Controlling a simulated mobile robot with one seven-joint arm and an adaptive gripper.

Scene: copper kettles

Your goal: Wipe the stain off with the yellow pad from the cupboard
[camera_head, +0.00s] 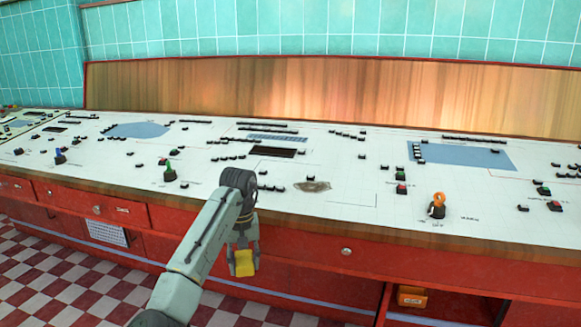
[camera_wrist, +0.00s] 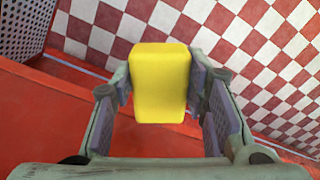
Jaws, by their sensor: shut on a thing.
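The yellow pad (camera_head: 244,263) is held between the fingers of my gripper (camera_head: 243,256), in front of the red cabinet front and below the worktop edge. In the wrist view the pad (camera_wrist: 160,84) sits between both fingers of my gripper (camera_wrist: 160,90), with the floor and red cabinet behind it. The brown stain (camera_head: 312,186) is an irregular patch on the white console top, above and right of my gripper. The stain does not show in the wrist view. The open cupboard (camera_head: 450,304) is at the lower right, with a yellow-orange object (camera_head: 412,296) in it.
The white console top (camera_head: 350,215) carries several small black switches and coloured knobs. An orange-topped knob (camera_head: 438,204) stands right of the stain, and a green knob (camera_head: 169,171) left of it. The wooden front edge (camera_head: 330,232) lies between my gripper and the top.

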